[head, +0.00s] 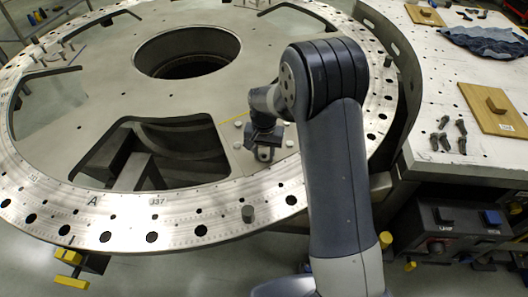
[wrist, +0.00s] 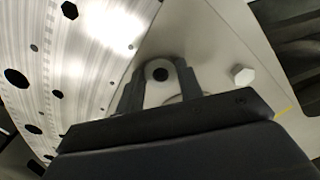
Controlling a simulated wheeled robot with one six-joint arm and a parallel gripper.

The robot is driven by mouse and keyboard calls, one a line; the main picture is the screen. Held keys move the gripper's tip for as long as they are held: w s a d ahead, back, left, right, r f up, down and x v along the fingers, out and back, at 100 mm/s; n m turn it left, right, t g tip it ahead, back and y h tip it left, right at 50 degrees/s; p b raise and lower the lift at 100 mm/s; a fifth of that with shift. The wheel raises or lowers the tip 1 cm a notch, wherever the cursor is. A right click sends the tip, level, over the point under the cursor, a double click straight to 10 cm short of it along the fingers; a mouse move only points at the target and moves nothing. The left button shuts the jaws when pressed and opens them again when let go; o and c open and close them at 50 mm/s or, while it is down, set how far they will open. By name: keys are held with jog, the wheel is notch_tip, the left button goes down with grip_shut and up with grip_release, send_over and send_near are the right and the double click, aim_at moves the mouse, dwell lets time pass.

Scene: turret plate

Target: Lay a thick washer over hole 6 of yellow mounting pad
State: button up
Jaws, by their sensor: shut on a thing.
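My gripper (head: 264,153) is low over the turret plate (head: 100,62), on its near right side. In the wrist view, my gripper (wrist: 159,80) has its two dark fingers shut on a pale round washer (wrist: 159,64) with a dark centre hole. A second pale curved shape lies partly hidden below it, between the fingers. Whether the washer touches the surface underneath, I cannot tell. A thin yellow line (head: 233,117) runs on the plate by my gripper, also in the wrist view (wrist: 284,111). No hole numbers are readable; the pad is mostly hidden.
Pale bolt heads surround my gripper, one (wrist: 243,75) close to the right finger. Large openings cut the plate. The right bench holds several dark bolts (head: 444,123), a wooden board (head: 490,112) and a blue cloth (head: 484,42).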

dwell(0.4)
jog(key=o, duration=1.1)
jog(key=shift+c, duration=0.2)
jog(key=shift+r+p, duration=2.15)
jog(key=shift+r, duration=1.3)
